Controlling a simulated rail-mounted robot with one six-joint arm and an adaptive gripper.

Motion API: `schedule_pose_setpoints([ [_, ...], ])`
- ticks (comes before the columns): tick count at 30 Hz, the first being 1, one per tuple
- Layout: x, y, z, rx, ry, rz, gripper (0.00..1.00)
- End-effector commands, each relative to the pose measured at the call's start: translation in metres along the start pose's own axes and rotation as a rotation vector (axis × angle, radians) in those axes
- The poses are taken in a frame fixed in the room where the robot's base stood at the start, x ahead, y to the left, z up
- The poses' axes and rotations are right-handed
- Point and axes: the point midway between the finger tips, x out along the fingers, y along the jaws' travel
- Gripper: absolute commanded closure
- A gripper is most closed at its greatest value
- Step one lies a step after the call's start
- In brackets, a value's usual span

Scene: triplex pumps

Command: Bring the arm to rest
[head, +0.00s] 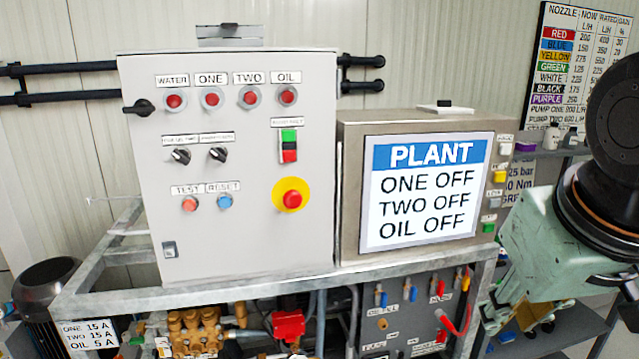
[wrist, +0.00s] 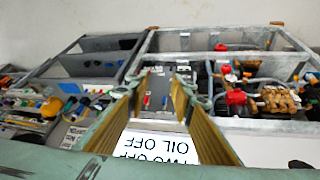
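My gripper (wrist: 160,90) shows in the wrist view, its two fingers with yellowish inner pads standing apart and nothing between them. Beyond the gap, the white PLANT screen (wrist: 165,147) appears upside down. In the head view my dark and pale green arm (head: 560,245) fills the right edge, right of the PLANT screen (head: 425,190), which reads ONE OFF, TWO OFF, OIL OFF.
A grey control cabinet (head: 235,245) with lamps, switches and a red stop button (head: 291,198) stands on a metal frame (head: 110,270). Pump parts (head: 195,330) and hoses sit below. A nozzle chart (head: 580,70) hangs behind my arm. The wrist view shows several shelves and cluttered fittings.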

Motion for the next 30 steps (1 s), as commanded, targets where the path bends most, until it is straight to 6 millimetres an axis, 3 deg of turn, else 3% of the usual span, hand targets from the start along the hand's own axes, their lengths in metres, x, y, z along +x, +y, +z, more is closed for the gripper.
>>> schedule_pose_setpoints([
  [15, -0.058, -0.048, 0.080, 0.012, -0.095, -0.103, 0.78],
  [21, -0.064, -0.053, 0.091, 0.012, -0.109, -0.116, 0.78],
  [30, -0.064, -0.053, 0.091, 0.012, -0.110, -0.117, 0.78],
])
